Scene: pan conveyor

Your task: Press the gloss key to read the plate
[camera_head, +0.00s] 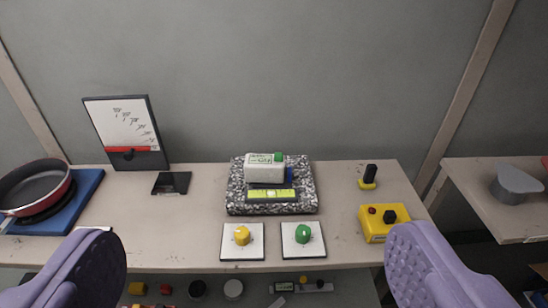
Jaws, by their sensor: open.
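A white meter (259,169) with a small grey-green display stands on a speckled granite plate (236,198) at the middle of the bench. A green key (279,157) sits at the right of its top. No lettering naming the gloss key is legible. A yellow-green level (271,195) lies in front of the meter on the plate, and a small blue part (289,172) shows at its right. My gripper (256,240) is open and empty. Its purple padded fingers are wide apart at the lower left and right, nearer the camera than the plate and apart from it.
On the bench (180,235), white tiles with a yellow knob (242,235) and a green knob (303,233) stand before the plate. A yellow box (376,229) with red and black buttons is at right. A pan (37,187) on a blue base and a framed chart (126,133) are left.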

